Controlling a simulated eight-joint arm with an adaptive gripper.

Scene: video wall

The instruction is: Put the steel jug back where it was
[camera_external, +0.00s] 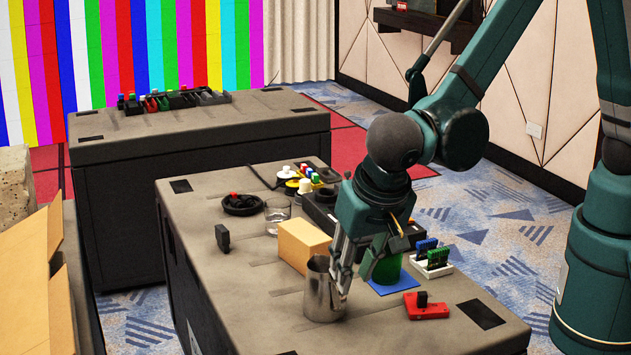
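The steel jug (321,291) stands upright near the front edge of the nearer dark case table (262,318). My gripper (342,277) points down at the jug's right side, with its fingers at the rim. One finger overlaps the jug's right wall and another shows at its upper edge. I cannot tell whether the fingers are closed on the wall or the handle, or only beside it. The jug's handle is not clearly visible. A blue square mat (396,284) lies just right of the jug, with a green cylinder (387,268) on it, partly hidden by my gripper.
A tan block (303,244) stands close behind the jug. A red device with a black knob (427,308) lies to the right. A white rack with small boards (433,266), a glass (277,216) and a black dish (243,205) stand further back. The table's front left is clear.

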